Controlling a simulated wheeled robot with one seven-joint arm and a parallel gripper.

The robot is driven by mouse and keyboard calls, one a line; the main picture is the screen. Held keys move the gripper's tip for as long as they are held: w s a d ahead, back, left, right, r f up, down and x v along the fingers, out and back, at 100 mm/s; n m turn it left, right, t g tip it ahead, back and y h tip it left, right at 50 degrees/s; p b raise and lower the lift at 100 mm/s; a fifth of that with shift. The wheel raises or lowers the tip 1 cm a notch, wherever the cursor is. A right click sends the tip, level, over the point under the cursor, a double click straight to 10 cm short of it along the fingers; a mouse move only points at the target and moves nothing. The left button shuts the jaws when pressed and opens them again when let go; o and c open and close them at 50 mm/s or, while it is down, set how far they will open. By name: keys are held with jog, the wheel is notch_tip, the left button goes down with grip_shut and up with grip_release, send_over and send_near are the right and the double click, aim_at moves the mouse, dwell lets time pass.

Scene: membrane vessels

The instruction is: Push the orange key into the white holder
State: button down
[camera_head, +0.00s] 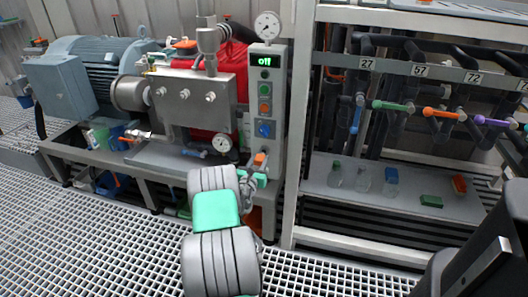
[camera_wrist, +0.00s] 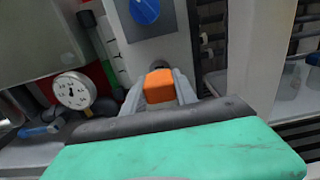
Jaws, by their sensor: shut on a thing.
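The orange key (camera_wrist: 159,86) sits between the two grey fingers of my gripper (camera_wrist: 160,90) in the wrist view. My gripper is shut on it. In the head view the key (camera_head: 260,159) is a small orange patch at the end of my arm, in front of the lower part of the grey control panel (camera_head: 277,100). Just beyond the key, below the blue knob (camera_wrist: 145,10), a dark rounded part (camera_wrist: 156,65) shows on the panel. It is partly hidden by the key, and I cannot tell whether they touch. I cannot clearly make out a white holder.
The panel shows a lit "off" display (camera_head: 265,61), with coloured buttons below it. A round gauge (camera_wrist: 74,91) stands left of my gripper. A pump motor (camera_head: 90,75) is at the left. A shelf (camera_head: 330,202) with bottles is at the right. The grating floor (camera_head: 90,240) is open.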

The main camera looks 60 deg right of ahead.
aim_at(258, 164)
jog(key=shift+s+a, duration=0.15)
jog(key=shift+a, duration=0.65)
jog(key=shift+s+a, duration=0.1)
jog(key=shift+a, duration=0.7)
jog(key=w+a+r+n+t+y, duration=0.1)
jog(key=w+a+r+n+t, duration=0.15)
jog(key=w+a+r, duration=0.5)
jog(key=w+a+r+n+t+y, duration=0.1)
jog(key=w+a+r+n+t, duration=0.2)
jog(key=w+a, duration=0.75)
jog(key=w+a+r+n+t+y, duration=0.1)
jog(key=w+a+r+t+y, duration=0.15)
jog(key=w+a+r, duration=0.75)
jog(key=s+a+r+n+t+y, duration=0.1)
jog(key=s+a+n+t+y, duration=0.1)
jog(key=a, duration=0.9)
jog(key=s+a+r+n+t+y, duration=0.2)
jog(key=s+a, duration=0.3)
jog(key=a, duration=0.6)
jog(key=s+a+r+n+t+y, duration=0.1)
jog(key=s+a+n+t+y, duration=0.1)
jog(key=a, duration=1)
jog(key=shift+s+r+y, duration=0.4)
jog(key=shift+s+y, duration=0.5)
jog(key=shift+y, duration=0.15)
jog(key=shift+d, duration=0.1)
